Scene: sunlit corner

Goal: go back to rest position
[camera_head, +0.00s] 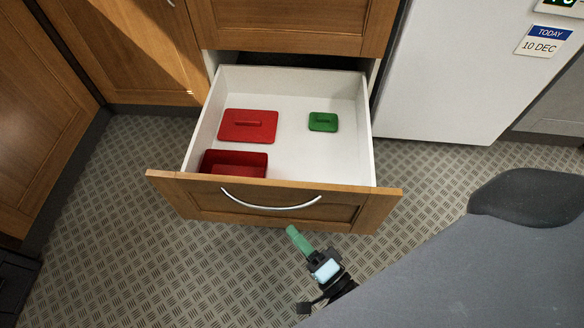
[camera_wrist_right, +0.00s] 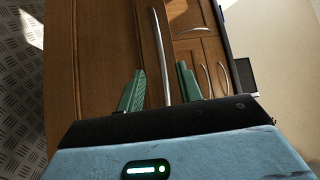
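My right gripper (camera_head: 293,232) is in front of the open drawer (camera_head: 285,203), low at the centre of the head view. In the right wrist view its two green fingers stand apart (camera_wrist_right: 160,70), with the drawer's metal handle (camera_wrist_right: 160,40) showing between them. In the head view the fingertips appear just below the curved handle (camera_head: 270,206), with a small gap in the picture. Nothing is held. My left gripper is not in view.
Inside the drawer lie a red lid (camera_head: 248,126), a small green lid (camera_head: 323,122) and a red open box (camera_head: 234,163) near the front. Wooden cabinets (camera_head: 130,45) and a white fridge (camera_head: 450,75) stand behind. Patterned floor (camera_head: 120,240) is clear at left.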

